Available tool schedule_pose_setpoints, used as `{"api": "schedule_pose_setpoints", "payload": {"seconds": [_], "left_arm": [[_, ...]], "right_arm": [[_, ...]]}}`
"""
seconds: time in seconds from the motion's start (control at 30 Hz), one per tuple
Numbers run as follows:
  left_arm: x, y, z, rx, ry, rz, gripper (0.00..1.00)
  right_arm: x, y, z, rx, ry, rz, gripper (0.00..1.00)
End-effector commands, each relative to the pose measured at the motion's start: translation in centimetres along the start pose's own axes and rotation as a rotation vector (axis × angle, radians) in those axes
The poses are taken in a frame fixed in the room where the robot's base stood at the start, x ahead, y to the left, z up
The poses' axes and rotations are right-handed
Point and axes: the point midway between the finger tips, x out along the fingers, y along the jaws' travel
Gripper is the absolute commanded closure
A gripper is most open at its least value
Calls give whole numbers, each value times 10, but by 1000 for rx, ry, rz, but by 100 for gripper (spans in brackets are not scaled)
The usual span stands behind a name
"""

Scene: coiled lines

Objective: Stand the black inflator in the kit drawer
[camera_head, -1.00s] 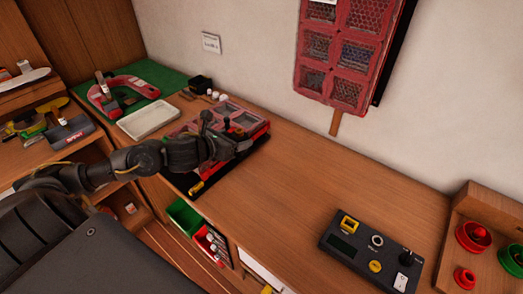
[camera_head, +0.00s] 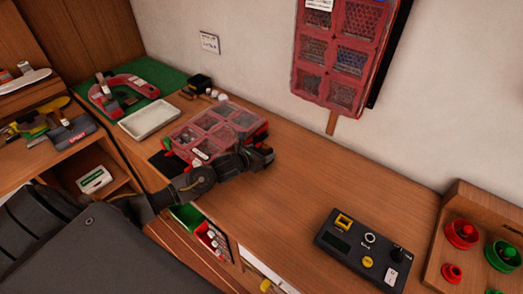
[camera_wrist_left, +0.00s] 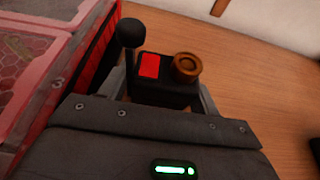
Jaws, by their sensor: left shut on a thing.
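The black inflator (camera_wrist_left: 175,95) shows in the left wrist view as a small black box with a red square, a brown round knob and a black ball-topped lever. My left gripper (camera_wrist_left: 163,92) is shut on it, with a grey finger at each side. In the head view my left gripper (camera_head: 252,160) is at the right end of a red case, and the inflator is mostly hidden there. An open drawer (camera_head: 213,238) below the worktop's front edge holds green and red compartments; I cannot tell for sure that it is the kit drawer. My right gripper is not in view.
The red clear-lidded case (camera_head: 215,127) lies close beside my left gripper. A white tray (camera_head: 149,119) and green mat (camera_head: 165,78) are behind it. A black control box (camera_head: 362,250) stands at the front right. The worktop's middle (camera_head: 310,185) is clear.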

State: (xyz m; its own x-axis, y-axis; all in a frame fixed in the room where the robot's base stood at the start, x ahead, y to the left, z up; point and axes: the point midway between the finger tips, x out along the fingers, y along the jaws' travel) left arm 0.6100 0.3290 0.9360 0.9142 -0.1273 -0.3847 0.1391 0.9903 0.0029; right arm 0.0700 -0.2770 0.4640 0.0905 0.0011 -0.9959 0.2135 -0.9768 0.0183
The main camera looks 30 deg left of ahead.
Motion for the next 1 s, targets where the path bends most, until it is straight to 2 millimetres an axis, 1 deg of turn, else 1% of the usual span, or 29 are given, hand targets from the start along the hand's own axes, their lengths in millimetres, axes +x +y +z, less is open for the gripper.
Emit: {"api": "schedule_pose_setpoints", "payload": {"seconds": [0.03,0.07,0.3,0.43,0.47,0.6,0.87,0.97,1.0], "left_arm": [[1,0,-1,-2,-1,1,65],[1,0,-2,-1,-2,1,65],[2,0,-4,1,-3,1,65],[4,1,-8,1,-3,1,65],[3,1,-8,1,-2,1,35],[3,1,-7,1,-2,1,17],[3,0,-7,0,-2,1,16],[1,0,-2,0,-2,1,16],[-2,1,-6,2,-1,0,16]], "right_arm": [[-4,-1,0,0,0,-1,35],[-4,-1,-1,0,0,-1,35],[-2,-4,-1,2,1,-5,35],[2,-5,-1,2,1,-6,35],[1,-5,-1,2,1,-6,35],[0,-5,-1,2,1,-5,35],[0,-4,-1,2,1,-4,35],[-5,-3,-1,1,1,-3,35],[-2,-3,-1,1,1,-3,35]]}}
